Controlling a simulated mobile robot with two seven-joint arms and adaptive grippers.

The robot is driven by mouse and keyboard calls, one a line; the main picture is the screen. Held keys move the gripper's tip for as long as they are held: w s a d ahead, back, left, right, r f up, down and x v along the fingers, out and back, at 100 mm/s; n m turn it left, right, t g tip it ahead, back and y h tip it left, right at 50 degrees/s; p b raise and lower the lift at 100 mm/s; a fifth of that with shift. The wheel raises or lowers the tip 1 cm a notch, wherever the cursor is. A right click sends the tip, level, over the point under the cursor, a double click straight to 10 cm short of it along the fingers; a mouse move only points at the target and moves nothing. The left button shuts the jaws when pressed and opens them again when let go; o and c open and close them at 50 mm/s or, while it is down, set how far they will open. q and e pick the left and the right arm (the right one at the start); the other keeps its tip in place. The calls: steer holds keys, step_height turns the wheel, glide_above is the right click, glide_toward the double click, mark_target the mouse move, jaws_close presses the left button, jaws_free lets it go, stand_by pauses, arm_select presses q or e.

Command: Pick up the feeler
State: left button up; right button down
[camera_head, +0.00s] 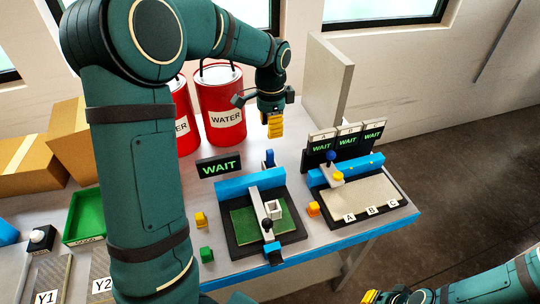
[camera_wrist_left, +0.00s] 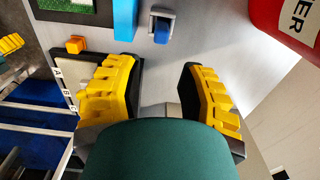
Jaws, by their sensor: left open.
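Nothing is labelled as the feeler; a small blue piece in a grey holder (camera_head: 269,158) may be it, but I cannot tell for sure. It stands behind the blue bar of the green-bedded fixture, and shows at the top of the left wrist view (camera_wrist_left: 162,27). My left gripper (camera_head: 275,124) hangs above the table behind this piece, beside the red bucket. In the left wrist view its yellow fingers (camera_wrist_left: 157,95) are apart, with only bare table between them. My right gripper (camera_head: 384,297) is partly cut off at the bottom edge, off the table.
A tray marked A, B, C (camera_head: 372,193) with WAIT signs (camera_head: 348,142) is at right. Red WATER buckets (camera_head: 220,100) and an upright grey panel (camera_head: 328,80) stand behind. Small cubes (camera_head: 313,209) lie around.

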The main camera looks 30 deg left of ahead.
mark_target(270, 151)
arm_select(q)
step_height(270, 151, down, 8)
steer(key=shift+s+r+b, duration=0.1)
steer(key=shift+r+b, duration=0.15)
steer(key=shift+b, duration=0.5)
steer(key=shift+a+f+b, duration=0.15)
steer(key=shift+f+b, duration=0.65)
steer(key=shift+f, duration=1.85)
steer(key=shift+c, duration=0.4)
steer(key=shift+r, duration=0.1)
jaws_close()
